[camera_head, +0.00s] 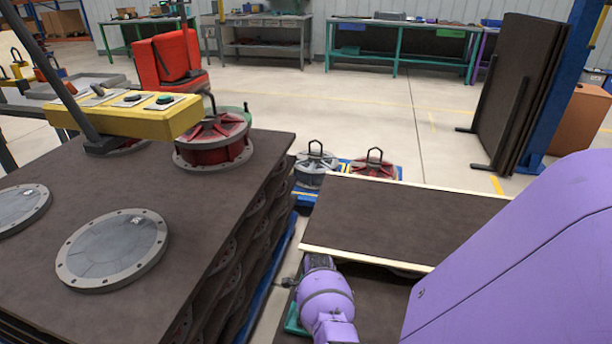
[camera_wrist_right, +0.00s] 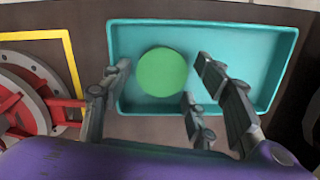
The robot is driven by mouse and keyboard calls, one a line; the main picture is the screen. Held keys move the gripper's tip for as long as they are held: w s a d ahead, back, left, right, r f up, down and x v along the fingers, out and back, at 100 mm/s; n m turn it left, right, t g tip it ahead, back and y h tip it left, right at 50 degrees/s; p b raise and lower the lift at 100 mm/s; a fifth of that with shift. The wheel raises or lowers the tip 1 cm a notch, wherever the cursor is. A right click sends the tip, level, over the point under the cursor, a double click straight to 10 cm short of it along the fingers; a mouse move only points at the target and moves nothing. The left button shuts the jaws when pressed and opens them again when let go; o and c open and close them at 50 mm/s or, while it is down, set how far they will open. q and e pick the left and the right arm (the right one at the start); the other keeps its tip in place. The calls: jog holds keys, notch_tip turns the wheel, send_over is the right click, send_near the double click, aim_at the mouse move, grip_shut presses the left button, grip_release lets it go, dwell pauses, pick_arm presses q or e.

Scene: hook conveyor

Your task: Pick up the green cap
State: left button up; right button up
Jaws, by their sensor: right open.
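The green cap (camera_wrist_right: 162,72) is a flat round disc. It lies in a shallow teal tray (camera_wrist_right: 280,38), left of the tray's middle, in the right wrist view. My right gripper (camera_wrist_right: 160,80) is open and empty, with its dark fingers spread on both sides of the cap in the picture. I cannot tell how far the fingertips are above it. In the head view only a small piece of the teal tray (camera_head: 293,320) shows beside my purple right wrist, and the cap is hidden there. My left gripper is not in view.
A red wheel-like part (camera_wrist_right: 30,95) sits left of the tray in the wrist view. In the head view, a dark stacked pallet (camera_head: 190,220) with grey discs (camera_head: 112,250) and a red hub (camera_head: 213,140) fills the left. A dark board (camera_head: 400,220) lies beyond my wrist.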

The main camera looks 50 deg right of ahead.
jog(key=shift+w+f, duration=0.1)
jog(key=shift+f, duration=0.5)
jog(key=c, duration=0.6)
jog(key=shift+o, duration=0.2)
jog(key=shift+r, duration=0.1)
